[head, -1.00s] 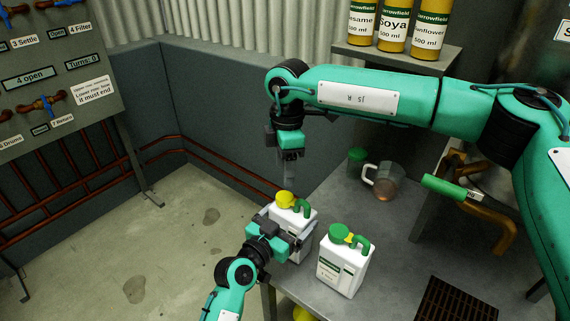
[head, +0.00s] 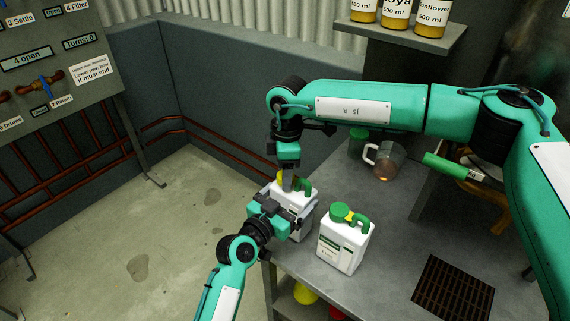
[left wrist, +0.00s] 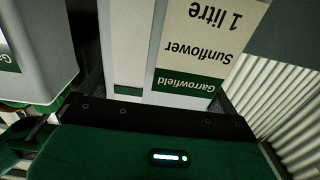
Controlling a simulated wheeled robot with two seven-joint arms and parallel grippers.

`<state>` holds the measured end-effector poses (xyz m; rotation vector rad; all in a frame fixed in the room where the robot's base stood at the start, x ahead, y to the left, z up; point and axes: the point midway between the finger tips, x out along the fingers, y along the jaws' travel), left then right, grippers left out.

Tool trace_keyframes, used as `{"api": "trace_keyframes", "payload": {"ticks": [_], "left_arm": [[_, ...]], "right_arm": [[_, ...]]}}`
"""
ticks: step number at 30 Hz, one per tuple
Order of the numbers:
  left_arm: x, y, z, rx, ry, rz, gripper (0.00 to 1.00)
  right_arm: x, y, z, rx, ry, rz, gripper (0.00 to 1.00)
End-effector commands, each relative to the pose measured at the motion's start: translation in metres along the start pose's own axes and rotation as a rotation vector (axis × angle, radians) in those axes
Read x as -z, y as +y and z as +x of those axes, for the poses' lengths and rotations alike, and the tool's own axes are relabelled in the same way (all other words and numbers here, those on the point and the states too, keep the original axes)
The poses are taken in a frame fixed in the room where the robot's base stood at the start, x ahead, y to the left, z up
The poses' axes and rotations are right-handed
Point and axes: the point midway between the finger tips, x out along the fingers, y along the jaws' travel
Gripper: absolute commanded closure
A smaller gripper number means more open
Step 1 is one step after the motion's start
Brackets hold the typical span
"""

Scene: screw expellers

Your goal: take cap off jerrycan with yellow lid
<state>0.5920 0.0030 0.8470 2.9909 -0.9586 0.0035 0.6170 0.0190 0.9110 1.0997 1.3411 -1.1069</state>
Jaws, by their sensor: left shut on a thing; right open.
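The white jerrycan with the yellow lid (head: 304,188) stands near the table's left edge in the head view. Its yellow cap (head: 280,180) is mostly hidden behind my right gripper, and a green handle shows beside it. My left gripper (head: 288,209) is shut around the jerrycan's body. The left wrist view shows the can's face with "Sunflower 1 litre" (left wrist: 197,47) close up between the fingers. My right gripper (head: 286,180) is open and points down at the cap, its fingers overlapping it in view. Whether they touch the cap I cannot tell.
A second white jerrycan with a green lid (head: 343,245) stands just right of the held one. A clear jug (head: 385,161) and a green-lidded jar (head: 358,143) stand farther back. A dark grate (head: 453,291) lies at the right of the table (head: 385,225).

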Motion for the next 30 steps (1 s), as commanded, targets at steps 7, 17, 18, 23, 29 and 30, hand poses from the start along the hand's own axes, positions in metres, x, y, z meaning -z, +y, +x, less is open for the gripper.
{"api": "trace_keyframes", "payload": {"ticks": [7, 17, 18, 23, 29, 30], "left_arm": [[-0.0077, 0.0004, -0.0007, -0.002, -0.015, 0.003, 0.69], [-0.0075, 0.0004, -0.0007, -0.002, -0.015, 0.004, 0.69], [-0.0075, 0.0004, -0.0007, -0.002, -0.015, 0.004, 0.69], [-0.0074, 0.0005, -0.0007, -0.002, -0.015, 0.004, 0.69], [-0.0073, 0.0006, -0.0007, -0.003, -0.015, 0.005, 0.69], [-0.0072, 0.0007, -0.0007, -0.003, -0.015, 0.005, 0.69]], "right_arm": [[0.0000, 0.0001, 0.0007, 0.000, 0.000, 0.000, 0.58], [-0.0001, 0.0004, 0.0004, -0.001, 0.000, -0.010, 0.90], [-0.0001, 0.0005, 0.0004, -0.001, 0.000, -0.030, 0.90], [0.0000, 0.0004, 0.0003, -0.003, 0.000, -0.183, 0.90], [0.0002, 0.0004, -0.0002, -0.003, 0.000, -0.282, 0.90], [0.0002, 0.0004, -0.0002, -0.004, 0.000, -0.283, 0.90]]}}
